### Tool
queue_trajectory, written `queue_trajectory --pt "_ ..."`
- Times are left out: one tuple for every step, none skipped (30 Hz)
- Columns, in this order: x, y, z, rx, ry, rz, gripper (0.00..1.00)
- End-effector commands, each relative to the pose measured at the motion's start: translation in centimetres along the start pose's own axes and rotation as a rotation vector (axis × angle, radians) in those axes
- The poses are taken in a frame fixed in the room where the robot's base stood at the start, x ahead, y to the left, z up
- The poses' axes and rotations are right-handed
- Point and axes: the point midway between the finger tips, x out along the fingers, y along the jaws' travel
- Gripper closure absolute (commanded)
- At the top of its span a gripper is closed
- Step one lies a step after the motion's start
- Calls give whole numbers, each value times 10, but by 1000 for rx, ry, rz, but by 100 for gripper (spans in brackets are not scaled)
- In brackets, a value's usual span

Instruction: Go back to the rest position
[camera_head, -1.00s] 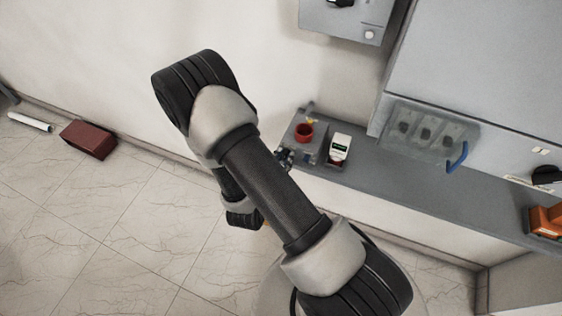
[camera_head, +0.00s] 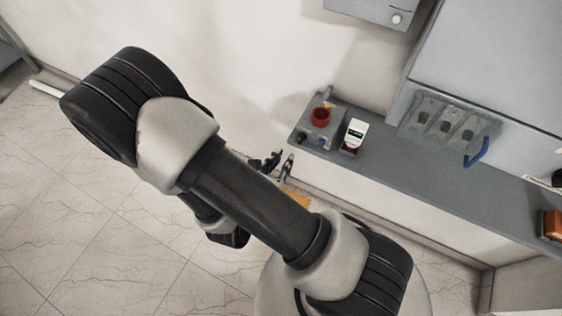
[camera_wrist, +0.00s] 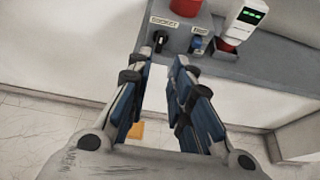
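My arm (camera_head: 255,205) crosses the head view. My gripper (camera_head: 281,163) is in front of the grey shelf's left end, apart from it. In the wrist view my gripper (camera_wrist: 163,72) has its two blue-black fingers apart, with nothing between the tips. Beyond the fingertips are the shelf's front face and a grey box with labels and small knobs (camera_wrist: 182,40).
The grey shelf (camera_head: 420,185) runs along the wall. On it are a red round part (camera_head: 320,117), a white device with a green display (camera_head: 356,132) and a clear-covered panel with a blue handle (camera_head: 476,152). An orange piece (camera_head: 297,196) lies low. Tiled floor (camera_head: 75,220) is open at left.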

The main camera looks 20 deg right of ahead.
Motion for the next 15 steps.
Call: queue_trajectory --pt "0 0 0 0 0 0 80" --pt "0 0 0 0 0 0 80" --pt "0 0 0 0 0 0 80" --pt "0 0 0 0 0 0 80" --pt "0 0 0 0 0 0 80" --pt "0 0 0 0 0 0 80" --pt "0 0 0 0 0 0 80" --pt "0 0 0 0 0 0 80" --pt "0 0 0 0 0 0 80" --pt "0 0 0 0 0 0 80" --pt "0 0 0 0 0 0 80" --pt "0 0 0 1 0 0 80" --pt "0 0 1 4 -1 -2 80" --pt "0 0 3 12 -2 -7 80" --pt "0 -1 8 32 -5 -19 80"
